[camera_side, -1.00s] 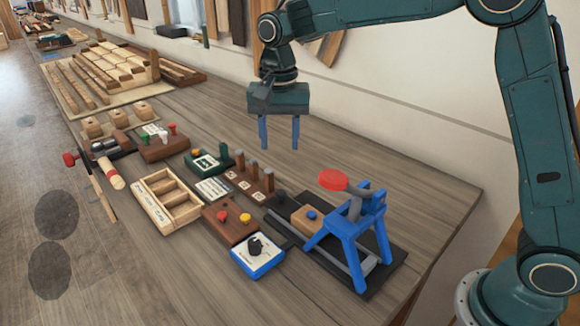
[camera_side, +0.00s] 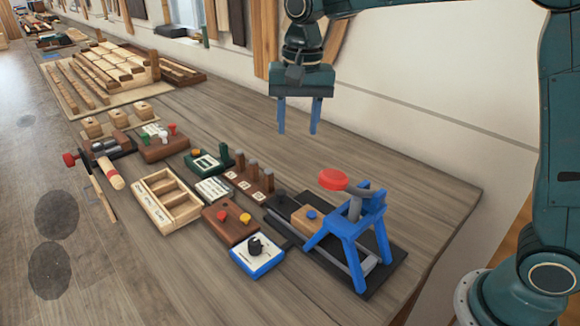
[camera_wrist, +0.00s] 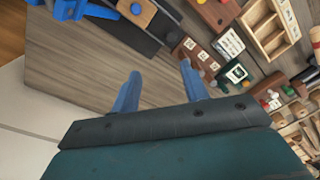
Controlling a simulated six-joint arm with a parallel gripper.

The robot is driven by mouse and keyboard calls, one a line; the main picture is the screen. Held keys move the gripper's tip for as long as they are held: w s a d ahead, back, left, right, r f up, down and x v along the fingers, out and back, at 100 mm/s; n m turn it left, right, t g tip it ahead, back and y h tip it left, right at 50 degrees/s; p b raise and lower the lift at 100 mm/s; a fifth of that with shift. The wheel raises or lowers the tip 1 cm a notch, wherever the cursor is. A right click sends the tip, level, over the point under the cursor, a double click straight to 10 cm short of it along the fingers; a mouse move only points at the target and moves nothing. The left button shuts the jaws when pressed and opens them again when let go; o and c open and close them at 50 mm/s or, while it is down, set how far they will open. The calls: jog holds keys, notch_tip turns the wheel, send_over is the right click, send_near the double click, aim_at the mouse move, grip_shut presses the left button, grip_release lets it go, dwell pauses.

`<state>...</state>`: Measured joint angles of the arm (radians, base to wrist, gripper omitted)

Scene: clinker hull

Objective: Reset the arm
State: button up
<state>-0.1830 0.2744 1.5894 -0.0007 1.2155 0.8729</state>
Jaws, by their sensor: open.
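My gripper (camera_side: 297,130) is open and empty, its two blue fingers pointing down above the rear part of the bench. In the side view it hangs behind and above the blue stand with the red round head (camera_side: 333,179), well apart from it. In the wrist view my gripper (camera_wrist: 158,85) shows both fingers spread over bare wood, with nothing between them.
The bench (camera_side: 420,190) is clear at the back right. A divided wooden tray (camera_side: 168,200), a brown block with two knobs (camera_side: 231,222), a blue-edged dial box (camera_side: 257,256) and a pegged wooden block (camera_side: 250,181) stand left of the blue stand. A pale wall runs behind.

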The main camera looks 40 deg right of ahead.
jog(key=s+d+r+n+t, duration=0.1)
jog(key=s+d+r+n, duration=0.15)
jog(key=s, duration=0.45)
jog(key=s+d+r+n+t, duration=0.1)
jog(key=s+d+r+n, duration=0.15)
jog(key=s, duration=0.45)
jog(key=s+d+f+n+t, duration=0.1)
jog(key=s+f, duration=0.1)
jog(key=s, duration=0.4)
jog(key=s+d+f+n+t, duration=0.1)
jog(key=s+d+f+n, duration=0.1)
jog(key=s, duration=0.4)
jog(key=shift+f+t, duration=0.4)
